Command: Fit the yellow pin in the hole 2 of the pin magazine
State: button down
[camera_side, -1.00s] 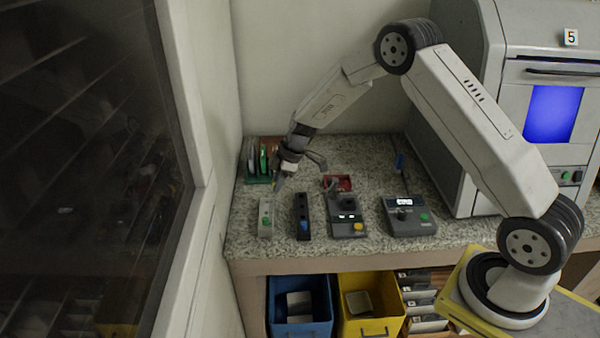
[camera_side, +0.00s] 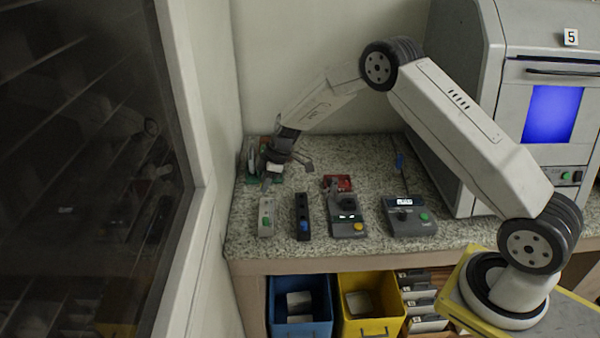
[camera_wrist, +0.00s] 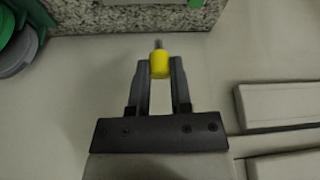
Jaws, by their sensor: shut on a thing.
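The yellow pin (camera_wrist: 159,65) is clamped between the fingertips of my gripper (camera_wrist: 160,72) in the wrist view, its thin grey metal tip pointing away from the gripper. In the side view my gripper (camera_side: 268,182) is over the left part of the counter, in front of the green rack; the pin cannot be made out there. A narrow black block (camera_side: 302,204) with a blue piece in it, likely the pin magazine, stands to the right of and nearer than my gripper. Its single holes are too small to tell apart.
A grey block with a green button (camera_side: 266,228) stands left of the black block. Grey devices (camera_side: 347,226) and (camera_side: 410,222) and a red tray (camera_side: 344,182) lie to the right. The green rack (camera_side: 252,178) is close to my gripper, by the wall.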

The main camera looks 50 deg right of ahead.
send_over(264, 213)
jog(key=shift+s+d+f, duration=0.1)
jog(key=shift+d+f, duration=0.05)
jog(key=shift+f, duration=0.75)
jog(key=shift+s+d+f, duration=0.1)
jog(key=shift+d+f, duration=0.05)
jog(key=shift+f, duration=0.75)
jog(key=shift+s+d+f, duration=0.1)
jog(key=shift+d+f, duration=0.05)
jog(key=shift+f, duration=0.75)
jog(key=shift+f, duration=1.65)
jog(key=shift+c, duration=2.2)
grip_release()
jog(key=shift+r, duration=0.15)
jog(key=v, duration=0.7)
jog(key=shift+r, duration=0.25)
jog(key=shift+s+d, duration=0.1)
jog(key=shift+d, duration=0.05)
